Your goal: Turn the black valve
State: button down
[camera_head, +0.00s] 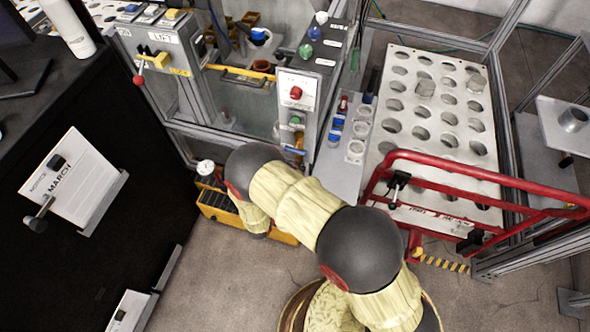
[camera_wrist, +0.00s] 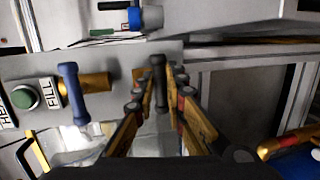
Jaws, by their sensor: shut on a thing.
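The black valve (camera_wrist: 158,70) shows in the wrist view as a dark upright handle in front of a grey panel. My gripper (camera_wrist: 158,92) has its yellow and dark fingers on both sides of this handle, shut on it. The fingers hide the lower part of the handle. A blue valve handle (camera_wrist: 70,88) on a brass body stands upright to its left. In the head view my arm reaches toward the machine's front panel, and I cannot make out the black valve or my fingers there.
A green button (camera_wrist: 24,97) and a FILL label (camera_wrist: 47,92) are left of the blue handle. In the head view a red emergency button (camera_head: 296,92) is on the panel. A red rail (camera_head: 440,166) and a perforated white tray (camera_head: 436,88) stand to the right.

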jog(key=c, duration=1.8)
grip_release()
jog(key=shift+c, duration=0.2)
jog(key=v, duration=1.2)
